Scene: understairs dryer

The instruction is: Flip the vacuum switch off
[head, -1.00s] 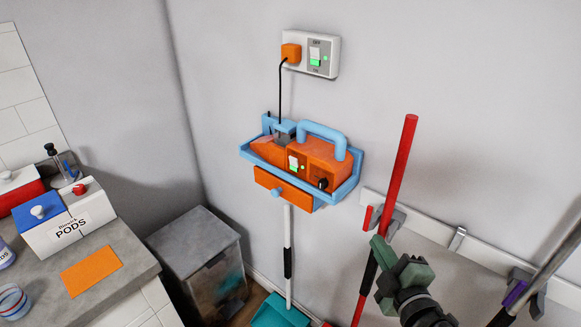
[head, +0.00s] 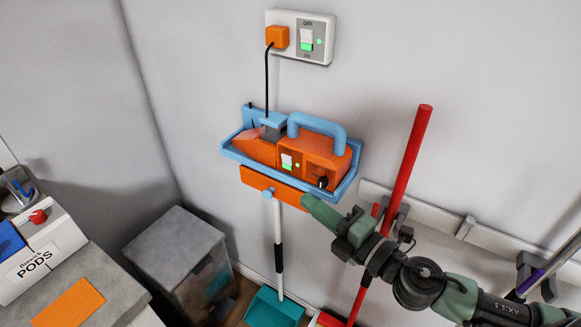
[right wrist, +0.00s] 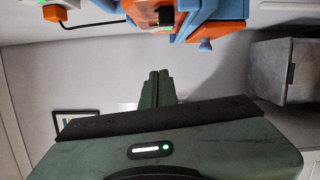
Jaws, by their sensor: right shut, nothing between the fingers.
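The orange vacuum (head: 325,161) with a blue handle sits in a blue wall tray (head: 236,155). Its front carries a white rocker switch (head: 287,162) with a lit green light beside it. A black cord runs up to an orange plug (head: 277,37) in a white wall socket, which has its own rocker switch (head: 306,40) marked OFF above and ON below, also with a green light. My right gripper (head: 308,203) is shut and empty, just below and in front of the tray's right part. In the right wrist view its closed fingers (right wrist: 158,88) point toward the tray. My left gripper is not in view.
An orange drawer (head: 262,183) with a blue knob hangs under the tray. A red pole (head: 408,155) stands close behind my right arm, by the wall rail. A grey bin (head: 178,246) and a counter with a PODS box (head: 42,254) are at left.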

